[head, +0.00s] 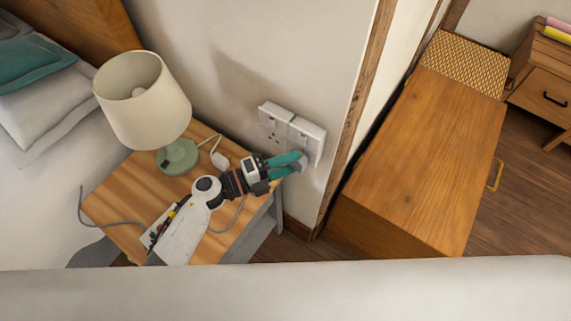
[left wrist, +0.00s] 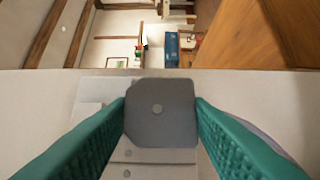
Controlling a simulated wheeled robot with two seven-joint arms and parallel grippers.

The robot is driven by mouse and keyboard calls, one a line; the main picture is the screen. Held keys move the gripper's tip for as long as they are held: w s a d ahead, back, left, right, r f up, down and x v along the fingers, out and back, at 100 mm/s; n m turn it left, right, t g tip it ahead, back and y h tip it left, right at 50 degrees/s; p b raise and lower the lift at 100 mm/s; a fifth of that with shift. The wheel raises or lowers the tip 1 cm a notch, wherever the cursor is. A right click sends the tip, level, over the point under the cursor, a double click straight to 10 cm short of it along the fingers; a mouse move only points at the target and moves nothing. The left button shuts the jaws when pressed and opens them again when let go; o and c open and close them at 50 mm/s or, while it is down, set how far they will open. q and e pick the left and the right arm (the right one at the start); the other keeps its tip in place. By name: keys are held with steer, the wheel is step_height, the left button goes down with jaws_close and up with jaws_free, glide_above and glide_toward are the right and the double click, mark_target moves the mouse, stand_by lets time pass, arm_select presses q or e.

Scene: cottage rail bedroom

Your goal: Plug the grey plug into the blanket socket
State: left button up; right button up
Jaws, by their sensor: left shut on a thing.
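My left gripper (head: 294,163) is at the right-hand wall socket, its teal fingers shut on the grey plug (head: 302,161). In the left wrist view the grey plug (left wrist: 161,112) sits squarely between both fingertips, its flat back with a round dot facing the camera. Two white socket plates are on the wall, a left one (head: 273,118) and a right one (head: 308,137). The plug is in front of the lower part of the right plate and hides what lies behind it. I cannot tell whether its pins are in. I see no readable label for the blanket socket. My right gripper is not in view.
A wooden nightstand (head: 115,205) below carries a lamp (head: 145,100) and a white corded piece (head: 220,160). A grey cable (head: 98,221) runs across it. A wooden cabinet (head: 430,150) stands right of the wall corner, and a bed (head: 60,170) is on the left.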

arm_select(q)
steer(key=shift+w+d, duration=0.25)
steer(key=shift+w, duration=0.15)
steer(key=o, duration=0.9)
steer(key=b+v, duration=0.1)
steer(key=v, duration=1.1)
